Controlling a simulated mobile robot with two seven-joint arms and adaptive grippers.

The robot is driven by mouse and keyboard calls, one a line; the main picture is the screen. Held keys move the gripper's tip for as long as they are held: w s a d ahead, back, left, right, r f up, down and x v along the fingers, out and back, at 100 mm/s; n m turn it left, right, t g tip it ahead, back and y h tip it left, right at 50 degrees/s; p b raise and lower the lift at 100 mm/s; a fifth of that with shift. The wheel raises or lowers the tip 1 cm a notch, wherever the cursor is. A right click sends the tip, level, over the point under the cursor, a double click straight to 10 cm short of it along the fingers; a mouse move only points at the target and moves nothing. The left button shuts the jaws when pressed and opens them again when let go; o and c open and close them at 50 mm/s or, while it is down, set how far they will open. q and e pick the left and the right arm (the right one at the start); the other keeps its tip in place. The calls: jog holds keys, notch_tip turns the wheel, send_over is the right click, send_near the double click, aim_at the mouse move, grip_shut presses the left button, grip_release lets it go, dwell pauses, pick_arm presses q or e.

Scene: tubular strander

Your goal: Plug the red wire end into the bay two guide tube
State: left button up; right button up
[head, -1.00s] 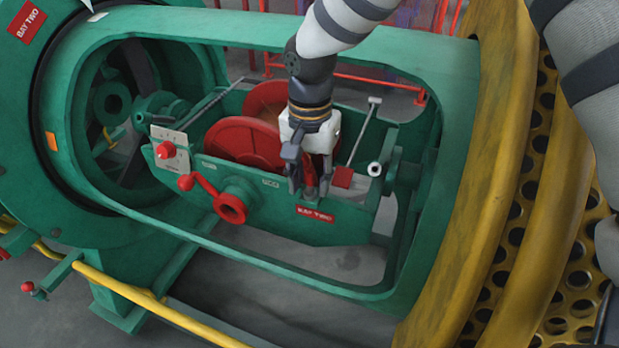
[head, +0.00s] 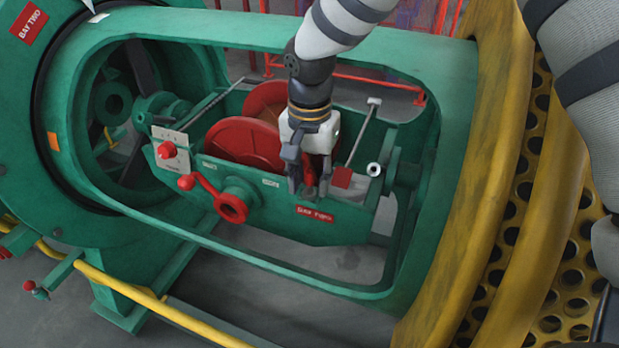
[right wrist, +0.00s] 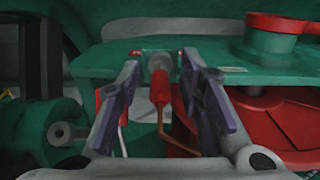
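My right gripper (head: 309,188) points down at the front wall of the green cradle, above the red BAY TWO label (head: 314,214). In the right wrist view, its two dark fingers (right wrist: 161,75) stand apart on either side of the red wire end (right wrist: 159,86), with a gap showing on both sides. The red end meets a grey, round fitting, and copper-coloured wire runs down from it. A pale, hollow tube on a green boss, which looks like the guide tube (head: 374,169), sits to the right of the gripper; it also shows in the right wrist view (right wrist: 62,132). My left gripper is not seen.
A red reel (head: 241,142) sits in the cradle left of the gripper. A thin rod with a red block (head: 342,178) is close on the right. The green frame (head: 330,288) surrounds the cradle.

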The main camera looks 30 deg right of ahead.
aim_at(310, 169)
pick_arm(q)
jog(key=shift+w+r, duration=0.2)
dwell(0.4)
pick_arm(e)
grip_shut()
jog(key=shift+r, duration=0.15)
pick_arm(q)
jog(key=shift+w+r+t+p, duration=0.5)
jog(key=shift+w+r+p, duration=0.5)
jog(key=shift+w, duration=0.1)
pick_arm(e)
jog(key=shift+r, duration=2.9)
